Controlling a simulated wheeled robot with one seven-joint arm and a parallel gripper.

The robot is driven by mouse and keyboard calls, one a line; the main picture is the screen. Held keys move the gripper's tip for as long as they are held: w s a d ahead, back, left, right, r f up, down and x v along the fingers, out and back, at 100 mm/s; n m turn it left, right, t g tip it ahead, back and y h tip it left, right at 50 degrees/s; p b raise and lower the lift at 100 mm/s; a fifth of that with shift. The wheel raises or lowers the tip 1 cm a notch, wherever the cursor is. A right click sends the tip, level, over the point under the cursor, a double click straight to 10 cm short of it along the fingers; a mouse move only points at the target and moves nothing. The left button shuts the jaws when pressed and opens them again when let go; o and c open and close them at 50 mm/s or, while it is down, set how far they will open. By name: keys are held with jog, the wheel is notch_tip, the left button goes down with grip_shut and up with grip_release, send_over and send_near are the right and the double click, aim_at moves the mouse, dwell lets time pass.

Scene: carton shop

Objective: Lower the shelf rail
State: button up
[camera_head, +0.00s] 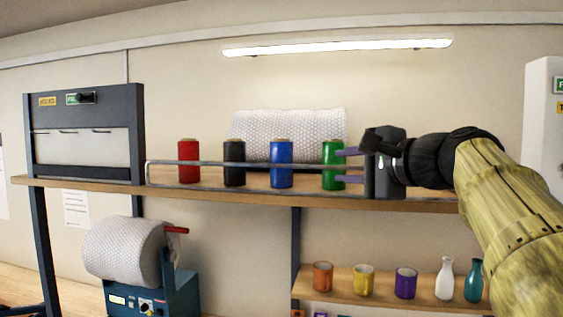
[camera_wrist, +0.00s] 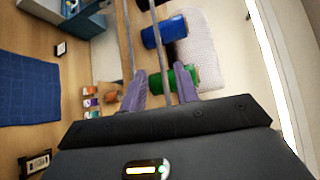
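The shelf rail (camera_head: 210,164) is a thin grey bar frame along the front of the wooden shelf, in front of the spools. Its upper bar stands above the board, level with the spools' middles; its left end is near the dark cabinet. My gripper (camera_head: 347,166) is at the rail's right part, purple fingers pointing left, one above and one below the upper bar. In the wrist view, my gripper (camera_wrist: 159,72) has its fingers apart, with one bar of the rail (camera_wrist: 156,35) running between them. I cannot tell whether either finger touches it. The rail's right end is hidden behind my gripper.
Behind the rail stand red (camera_head: 188,162), black (camera_head: 234,164), blue (camera_head: 281,165) and green (camera_head: 331,170) spools, the green one close to my fingers. A bubble-wrap roll (camera_head: 290,122) lies behind them. Small cups and vases stand on a lower shelf (camera_head: 335,290).

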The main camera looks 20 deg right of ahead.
aim_at(317, 167)
jog(key=p+x, duration=0.2)
jog(key=x, duration=0.7)
jog(key=shift+w+p, duration=0.35)
jog(key=shift+p, duration=0.05)
jog(key=shift+a, duration=0.1)
jog(key=shift+s, duration=0.1)
jog(key=shift+c, duration=0.2)
grip_shut()
